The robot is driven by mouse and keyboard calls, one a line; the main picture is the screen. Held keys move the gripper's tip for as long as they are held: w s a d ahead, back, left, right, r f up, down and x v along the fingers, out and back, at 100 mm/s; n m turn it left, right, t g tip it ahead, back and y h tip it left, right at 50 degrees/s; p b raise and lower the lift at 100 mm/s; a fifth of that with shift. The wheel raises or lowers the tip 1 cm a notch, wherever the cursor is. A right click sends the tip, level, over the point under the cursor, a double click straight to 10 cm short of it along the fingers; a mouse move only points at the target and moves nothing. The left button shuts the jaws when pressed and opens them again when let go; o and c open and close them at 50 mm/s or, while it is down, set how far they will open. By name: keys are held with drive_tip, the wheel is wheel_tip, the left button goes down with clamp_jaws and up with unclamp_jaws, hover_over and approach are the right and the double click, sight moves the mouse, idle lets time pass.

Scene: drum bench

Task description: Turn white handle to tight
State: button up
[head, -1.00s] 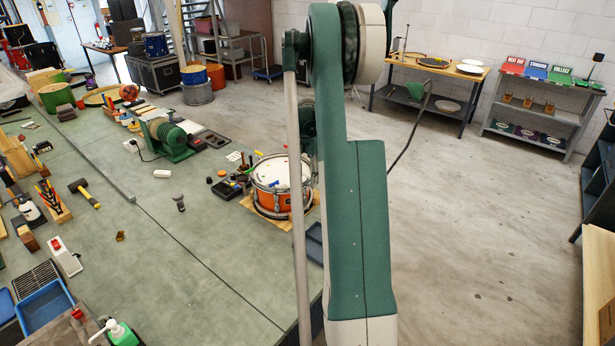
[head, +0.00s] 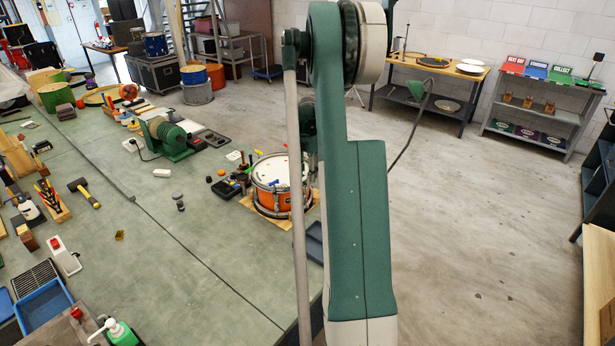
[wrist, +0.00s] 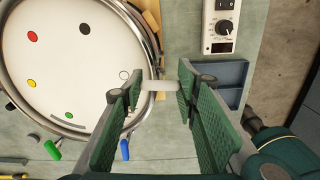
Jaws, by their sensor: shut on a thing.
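The drum (head: 271,199) is orange with a pale head and stands on the bench behind my arm in the head view. In the wrist view its pale head (wrist: 75,60) fills the left, with coloured dots near the rim. My gripper (wrist: 160,86) is shut on the white handle (wrist: 159,85), which lies crosswise between the green finger pads just outside the drum's rim. My gripper is hidden in the head view. A green handle (wrist: 52,149) and a blue handle (wrist: 125,150) stick out at the lower rim. How far the white handle is turned cannot be told.
A device with a black dial (wrist: 222,27) and a blue-grey tray (wrist: 231,78) lie right of the handle in the wrist view. A green machine (head: 172,139) and a mallet (head: 83,192) are on the bench.

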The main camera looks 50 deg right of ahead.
drive_tip(key=m+b, duration=0.2)
drive_tip(key=m, duration=0.1)
drive_tip(key=shift+f+m, duration=0.1)
drive_tip(key=shift+m, duration=0.3)
drive_tip(key=m+b, duration=0.2)
drive_tip(key=m, duration=0.2)
drive_tip(key=shift+m, duration=0.3)
drive_tip(key=m+b, duration=0.1)
drive_tip(key=m, duration=0.3)
drive_tip(key=shift+m, duration=0.3)
drive_tip(key=m+b, duration=0.1)
drive_tip(key=m, duration=0.2)
drive_tip(key=shift+m, duration=0.3)
drive_tip(key=m, duration=0.3)
drive_tip(key=shift+m+b, duration=0.3)
drive_tip(key=shift+b, duration=0.05)
drive_tip(key=m, duration=0.4)
drive_tip(key=shift+m+b, duration=0.3)
drive_tip(key=shift+b, duration=0.05)
drive_tip(key=m, duration=0.4)
drive_tip(key=shift+m, duration=0.3)
drive_tip(key=m, duration=0.4)
drive_tip(key=shift+b, duration=0.4)
drive_tip(key=m, duration=0.5)
drive_tip(key=shift+m, duration=0.4)
drive_tip(key=m, duration=1)
drive_tip(key=shift+b, duration=0.3)
drive_tip(key=shift+m, duration=1.8)
